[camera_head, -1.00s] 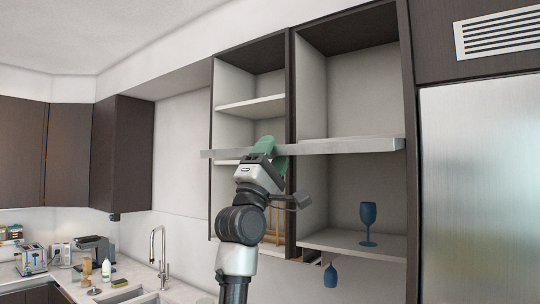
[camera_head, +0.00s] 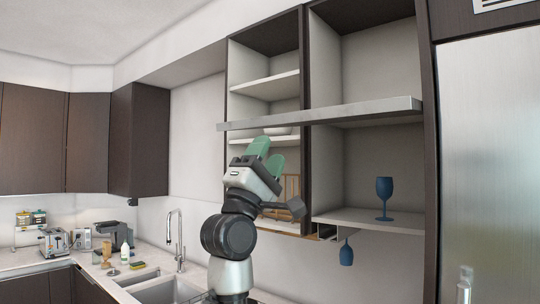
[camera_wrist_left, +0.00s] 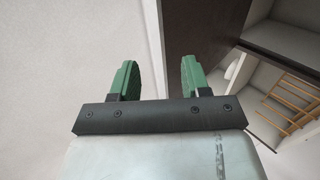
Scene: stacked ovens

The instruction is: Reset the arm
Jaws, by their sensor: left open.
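My left gripper (camera_head: 266,155) is raised in front of the open wall cabinet (camera_head: 305,75), with its green fingers pointing up. In the left wrist view its two green fingers (camera_wrist_left: 160,80) stand apart with nothing between them. It appears just below a long grey horizontal bar (camera_head: 330,113) that crosses the cabinet front; I cannot tell the gap between them. My right gripper is not in view.
A blue goblet (camera_head: 384,197) stands on the cabinet's lower right shelf, and another blue glass (camera_head: 346,254) hangs below it. A wooden rack (camera_head: 291,187) sits in the left compartment. Sink (camera_head: 165,291), faucet (camera_head: 176,240) and toaster (camera_head: 53,241) are lower left. A steel fridge (camera_head: 488,170) is at right.

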